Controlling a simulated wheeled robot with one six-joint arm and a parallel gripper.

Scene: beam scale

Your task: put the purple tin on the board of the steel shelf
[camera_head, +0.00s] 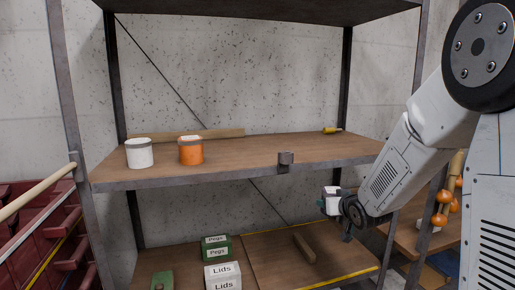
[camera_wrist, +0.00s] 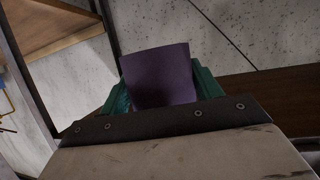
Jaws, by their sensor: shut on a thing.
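The purple tin (camera_wrist: 158,76) shows in the wrist view as a plain dark purple shape between the two green fingers of my gripper (camera_wrist: 160,84). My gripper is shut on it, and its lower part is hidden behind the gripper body. In the head view my gripper (camera_head: 330,206) is in front of the steel shelf at the right, lower than the board. The tin is too small there to make out clearly. The steel shelf's wooden board (camera_head: 240,155) is at mid-height, to the left of and above my gripper.
A white tin (camera_head: 139,154) and an orange tin (camera_head: 191,151) stand on the board's left. A small grey fitting (camera_head: 286,158) sits at its front edge, a yellow-handled tool (camera_head: 331,130) at the back right. The board's middle is clear. Boxes (camera_head: 217,248) stand below.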

